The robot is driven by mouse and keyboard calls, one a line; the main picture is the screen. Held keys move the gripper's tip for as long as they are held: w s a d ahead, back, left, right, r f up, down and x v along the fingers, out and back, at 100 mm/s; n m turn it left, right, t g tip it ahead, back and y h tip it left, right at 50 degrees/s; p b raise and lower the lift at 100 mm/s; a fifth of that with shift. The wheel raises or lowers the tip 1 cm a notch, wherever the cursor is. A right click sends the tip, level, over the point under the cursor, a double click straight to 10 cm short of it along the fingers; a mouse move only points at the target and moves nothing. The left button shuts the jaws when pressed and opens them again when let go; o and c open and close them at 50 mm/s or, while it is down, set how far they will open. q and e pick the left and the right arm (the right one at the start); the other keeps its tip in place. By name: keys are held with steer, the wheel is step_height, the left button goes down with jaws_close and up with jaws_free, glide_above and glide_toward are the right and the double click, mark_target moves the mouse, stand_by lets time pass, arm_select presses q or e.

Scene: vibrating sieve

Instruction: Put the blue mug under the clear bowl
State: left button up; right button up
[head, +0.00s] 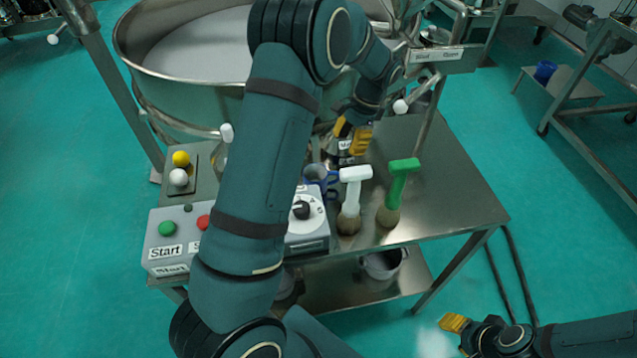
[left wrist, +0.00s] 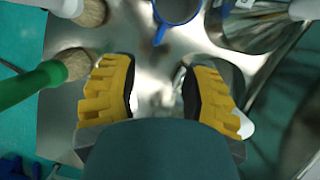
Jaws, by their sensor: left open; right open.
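The blue mug (head: 318,177) stands on the steel table, partly hidden behind my left arm in the head view. In the left wrist view the mug (left wrist: 178,9) is cut off at the top edge, its handle pointing toward my gripper. My left gripper (head: 351,134) is open above the table, behind and right of the mug in the head view. Its spread yellow fingers (left wrist: 158,80) have nothing between them, and the mug is beyond their tips. My right gripper (head: 455,322) is open and empty, low at the right. I cannot clearly make out the clear bowl; a shiny labelled vessel (left wrist: 243,27) shows in the wrist view.
A white-handled brush (head: 352,195) and a green-handled brush (head: 397,190) stand upright on the table (head: 450,200). A dial box (head: 306,222) and a button box (head: 178,238) stand at the front. The large sieve drum (head: 150,85) is behind. The table's right side is clear.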

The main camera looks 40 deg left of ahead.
arm_select(q)
steer(key=w+d+m, duration=0.1)
steer(key=d, duration=0.1)
glide_above(336, 181)
steer(key=w, duration=0.2)
steer(key=shift+g+y, duration=0.3)
steer(key=shift+y, duration=0.1)
steer(key=f, duration=0.7)
steer(key=shift+s+d+f, duration=0.15)
steer(key=shift+s+d, duration=0.1)
steer(key=shift+d, duration=0.15)
steer(key=shift+x, duration=2.45)
steer(key=shift+o, duration=0.2)
steer(key=shift+w, duration=0.15)
jaws_close()
